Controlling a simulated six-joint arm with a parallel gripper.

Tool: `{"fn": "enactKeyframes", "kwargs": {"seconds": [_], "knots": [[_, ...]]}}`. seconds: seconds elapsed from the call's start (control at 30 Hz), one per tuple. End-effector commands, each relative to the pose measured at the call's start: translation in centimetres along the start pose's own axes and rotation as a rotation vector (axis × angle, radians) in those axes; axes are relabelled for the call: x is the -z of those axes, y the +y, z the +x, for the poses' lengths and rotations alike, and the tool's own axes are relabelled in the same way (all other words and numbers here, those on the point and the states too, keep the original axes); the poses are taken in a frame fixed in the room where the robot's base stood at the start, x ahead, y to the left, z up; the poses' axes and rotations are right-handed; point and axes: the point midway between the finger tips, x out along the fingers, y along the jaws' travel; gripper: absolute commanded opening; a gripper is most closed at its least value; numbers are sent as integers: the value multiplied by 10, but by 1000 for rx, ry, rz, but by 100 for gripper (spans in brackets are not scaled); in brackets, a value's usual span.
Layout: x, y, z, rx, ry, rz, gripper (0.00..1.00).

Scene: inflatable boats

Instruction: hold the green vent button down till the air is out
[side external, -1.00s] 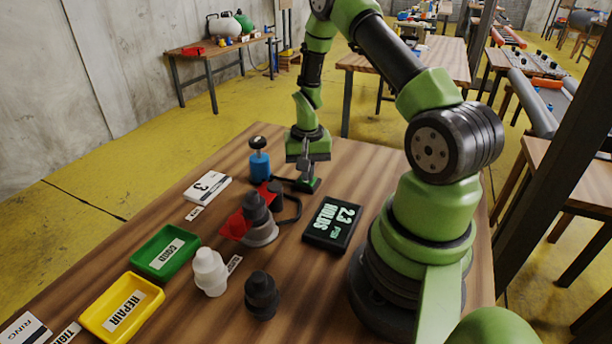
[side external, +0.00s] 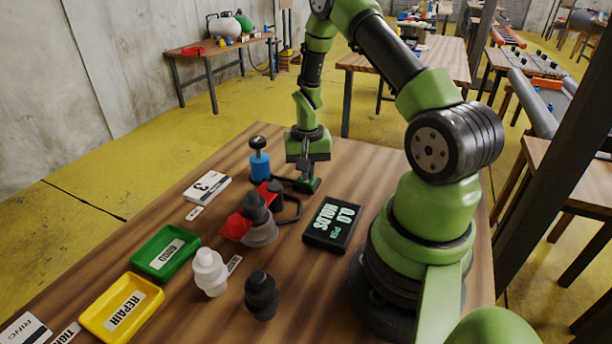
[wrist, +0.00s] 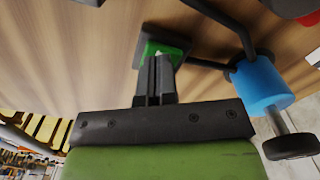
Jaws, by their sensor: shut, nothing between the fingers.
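The green vent button's block (side external: 308,185) sits on the table, joined to a black hose; in the wrist view it is the green piece (wrist: 172,47) at the fingertips. My gripper (side external: 304,174) is shut and empty, pointing down with its tips on the block; the wrist view shows the shut fingers (wrist: 157,62) against it. They cover the button, so its depth of press is hidden. The black gauge display (side external: 333,222) reads 0.0 PSI and HOLDS. A red inflatable part (side external: 236,228) lies left of the display under a grey stepped fitting (side external: 256,208).
A blue hand pump (side external: 260,165) stands just left of my gripper. A white card marked 3 (side external: 207,187), green GOOD tray (side external: 142,258), yellow REPAIR tray (side external: 98,307), white fitting (side external: 210,270) and black fitting (side external: 262,296) stand nearer.

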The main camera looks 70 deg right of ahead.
Motion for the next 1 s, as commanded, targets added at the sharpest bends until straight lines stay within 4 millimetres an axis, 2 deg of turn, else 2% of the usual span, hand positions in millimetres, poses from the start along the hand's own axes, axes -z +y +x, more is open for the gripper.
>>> {"fn": "enactKeyframes", "kwargs": {"seconds": [0.17, 0.67, 1.0], "knots": [[0, 0, -4, 1, 2, -1, 0], [0, 0, -49, 1, 2, -1, 0], [0, 0, -53, 0, 0, 0, 0]]}}
